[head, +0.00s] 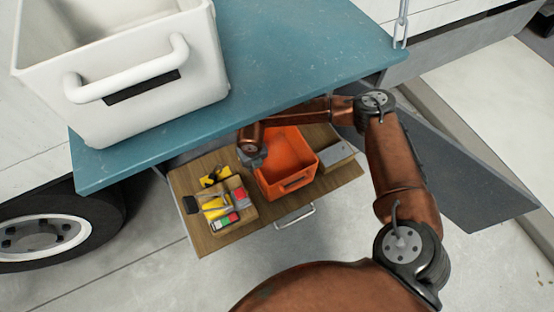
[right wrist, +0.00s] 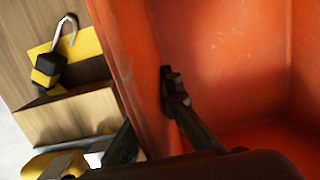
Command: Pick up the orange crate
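The orange crate (head: 286,172) is an open, empty-looking box on a pulled-out wooden drawer under the blue-green shelf. My right gripper (head: 257,159) is at the crate's far left corner, partly hidden by its own wrist. In the right wrist view, the crate (right wrist: 225,60) fills the right side. One dark finger of my right gripper (right wrist: 152,115) is inside the crate, close to its wall. The other finger is mostly hidden outside, so I cannot tell whether they clamp the wall. My left gripper is not in view.
A tool tray (head: 226,222) with yellow tools stands left of the crate on the drawer (head: 267,232). A grey-topped box (head: 335,154) is close on its right. A white bin (head: 140,70) stands on the overhanging shelf (head: 300,50). A padlock (right wrist: 48,68) shows beside the crate.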

